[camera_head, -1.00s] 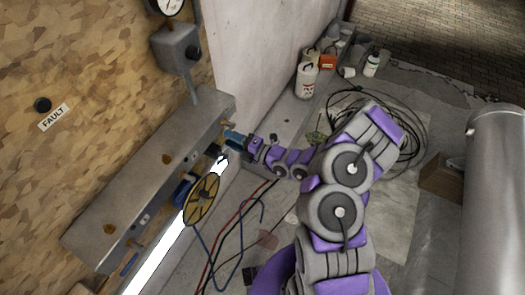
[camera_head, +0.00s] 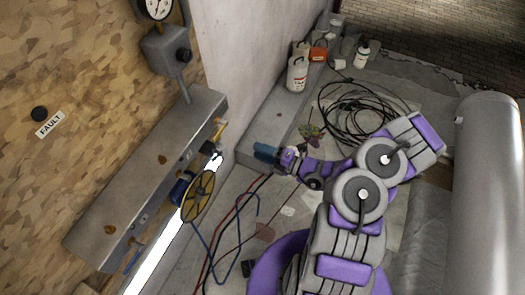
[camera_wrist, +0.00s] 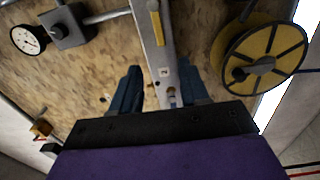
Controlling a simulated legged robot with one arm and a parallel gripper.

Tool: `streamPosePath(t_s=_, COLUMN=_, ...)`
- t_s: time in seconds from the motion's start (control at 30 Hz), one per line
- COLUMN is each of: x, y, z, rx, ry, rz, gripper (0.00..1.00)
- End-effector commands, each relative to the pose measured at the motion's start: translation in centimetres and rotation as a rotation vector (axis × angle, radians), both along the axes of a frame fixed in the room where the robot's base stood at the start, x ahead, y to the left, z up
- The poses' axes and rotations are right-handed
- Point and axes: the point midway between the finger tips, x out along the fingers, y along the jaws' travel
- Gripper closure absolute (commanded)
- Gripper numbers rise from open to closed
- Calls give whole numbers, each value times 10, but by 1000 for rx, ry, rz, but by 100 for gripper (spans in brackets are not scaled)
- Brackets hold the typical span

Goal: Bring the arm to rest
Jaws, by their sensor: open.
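My arm is purple and grey and reaches up from the bottom of the head view, bent at the elbow. My gripper (camera_head: 266,153) is at its left end, over the floor to the right of the grey metal box. In the wrist view my gripper (camera_wrist: 160,90) shows two blue fingers spread apart, with nothing held between them. The grey box (camera_wrist: 155,50) lies in the background between the fingers. In the head view a gap separates the fingers from the box.
A yellow-spoked wheel (camera_head: 198,195) and a pressure gauge (camera_head: 158,8) are at the wooden panel (camera_head: 90,90). Black cable coils (camera_head: 345,115), bottles (camera_head: 298,74) and a large grey cylinder (camera_head: 487,190) stand or lie around the arm. Red and blue wires trail on the floor.

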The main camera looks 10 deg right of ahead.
Motion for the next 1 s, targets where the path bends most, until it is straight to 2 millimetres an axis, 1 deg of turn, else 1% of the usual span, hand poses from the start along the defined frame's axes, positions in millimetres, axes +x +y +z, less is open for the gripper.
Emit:
streamPosePath(t_s=0.67, x=-2, y=-1, z=2, rx=-3, ry=-6, rz=7, gripper=55)
streamPosePath(t_s=0.77, x=-3, y=6, z=13, rx=-29, ry=-56, rz=44, gripper=55)
streamPosePath(t_s=0.83, x=-5, y=16, z=29, rx=-65, ry=-128, rz=98, gripper=55)
streamPosePath(t_s=0.93, x=-12, y=35, z=59, rx=-136, ry=-275, rz=204, gripper=55)
streamPosePath(t_s=1.0, x=-21, y=50, z=81, rx=-192, ry=-395, rz=290, gripper=55)
